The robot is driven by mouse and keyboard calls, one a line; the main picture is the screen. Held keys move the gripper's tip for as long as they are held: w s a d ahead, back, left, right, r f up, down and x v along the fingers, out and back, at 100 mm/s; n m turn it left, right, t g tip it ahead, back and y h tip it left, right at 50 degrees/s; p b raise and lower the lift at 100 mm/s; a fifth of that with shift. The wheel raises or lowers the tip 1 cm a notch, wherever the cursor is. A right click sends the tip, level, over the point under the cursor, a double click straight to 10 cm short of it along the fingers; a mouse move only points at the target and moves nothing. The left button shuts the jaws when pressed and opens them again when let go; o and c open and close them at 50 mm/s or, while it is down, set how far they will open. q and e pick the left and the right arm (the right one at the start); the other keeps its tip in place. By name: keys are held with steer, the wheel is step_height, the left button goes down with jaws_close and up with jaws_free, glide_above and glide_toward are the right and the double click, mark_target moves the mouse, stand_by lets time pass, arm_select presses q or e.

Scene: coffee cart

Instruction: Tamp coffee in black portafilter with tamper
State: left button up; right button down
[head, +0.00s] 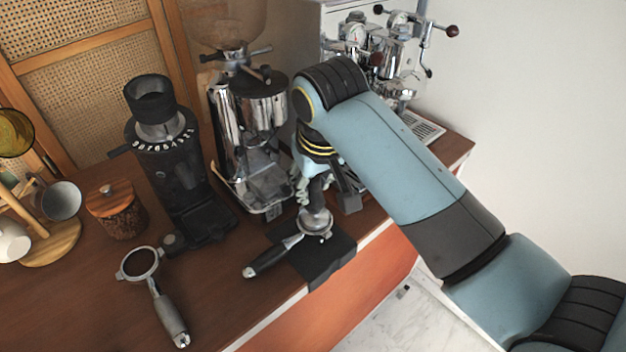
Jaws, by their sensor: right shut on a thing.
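A portafilter with a black handle (265,260) lies on a black mat (335,265) at the front edge of the counter. My right gripper (322,188) is above its basket and is shut on the tamper (315,216). The tamper is upright, with its round metal base at the basket. I cannot tell how deep it sits, and the coffee under it is hidden. A second portafilter (157,290) with a dark handle lies at the lower left, its basket filled with brown grounds. My left gripper is not in view.
Two grinders, one black (170,165) and one chrome (250,130), stand behind the portafilters. A chrome espresso machine (385,55) is at the back. A jar of beans (117,210) and a wooden cup stand (50,243) are at the left.

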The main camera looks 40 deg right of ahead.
steer(key=shift+f, duration=0.5)
stand_by(0.4)
steer(key=shift+s+f, duration=0.25)
steer(key=shift+f, duration=0.1)
stand_by(1.1)
steer(key=shift+r, duration=0.15)
steer(key=shift+w+r, duration=0.15)
steer(key=shift+r, duration=0.55)
steer(key=shift+w+r, duration=0.1)
steer(key=shift+r, duration=3.25)
steer(key=shift+s, duration=0.1)
